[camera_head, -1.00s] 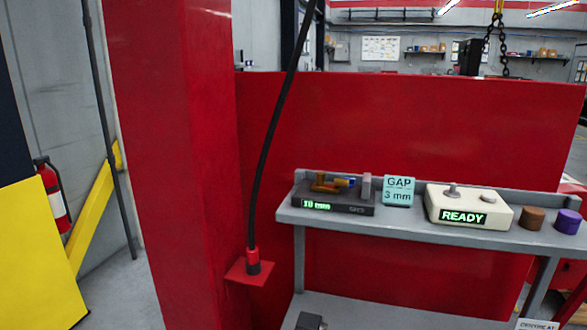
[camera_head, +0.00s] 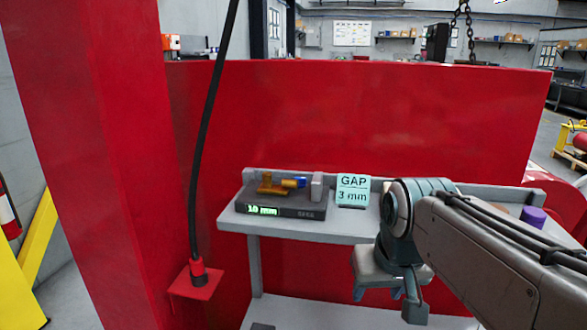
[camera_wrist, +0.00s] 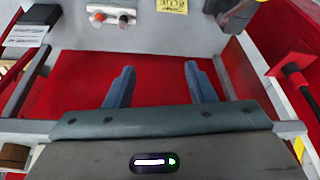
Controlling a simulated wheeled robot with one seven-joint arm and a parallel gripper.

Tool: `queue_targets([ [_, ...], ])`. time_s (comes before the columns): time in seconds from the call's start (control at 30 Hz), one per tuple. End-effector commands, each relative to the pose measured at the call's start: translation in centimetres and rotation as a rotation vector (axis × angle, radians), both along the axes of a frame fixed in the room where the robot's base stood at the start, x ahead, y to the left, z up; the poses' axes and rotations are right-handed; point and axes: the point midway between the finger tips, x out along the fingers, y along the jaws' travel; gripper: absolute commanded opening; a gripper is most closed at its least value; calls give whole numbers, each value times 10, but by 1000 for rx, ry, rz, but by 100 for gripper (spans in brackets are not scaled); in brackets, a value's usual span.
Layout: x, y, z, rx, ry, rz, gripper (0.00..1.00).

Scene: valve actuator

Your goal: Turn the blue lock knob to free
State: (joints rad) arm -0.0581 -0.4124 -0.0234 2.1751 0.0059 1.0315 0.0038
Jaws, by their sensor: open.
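The blue lock knob (camera_head: 300,183) is small and sits at the right end of a brass fitting (camera_head: 275,185). Both are on a dark gauge base (camera_head: 285,212) with a green display that seems to read 10 mm, at the left of the shelf. A pale upright block (camera_head: 317,187) stands just right of the knob. My gripper (camera_head: 388,290) hangs to the right of the gauge, apart from it, at the shelf's front. In the wrist view my gripper (camera_wrist: 160,85) is open and empty. The knob does not show there, and its turn position is too small to tell.
A GAP 3 mm card (camera_head: 353,190) stands between the gauge and my arm. A purple cylinder (camera_head: 533,216) is at the shelf's right. A black cable (camera_head: 205,130) hangs at left into a red bracket (camera_head: 196,283). A red panel (camera_head: 350,110) rises behind the grey shelf (camera_head: 330,231).

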Motion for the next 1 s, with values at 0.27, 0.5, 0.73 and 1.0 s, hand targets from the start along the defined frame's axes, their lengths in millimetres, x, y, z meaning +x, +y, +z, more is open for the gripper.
queue_targets([
  [0.27,95,29,99,14,-12,61,50],
  [0.5,162,57,163,10,-23,102,50],
  [0.73,205,89,202,-2,-37,143,50],
  [1.0,222,107,217,-10,-46,167,50],
])
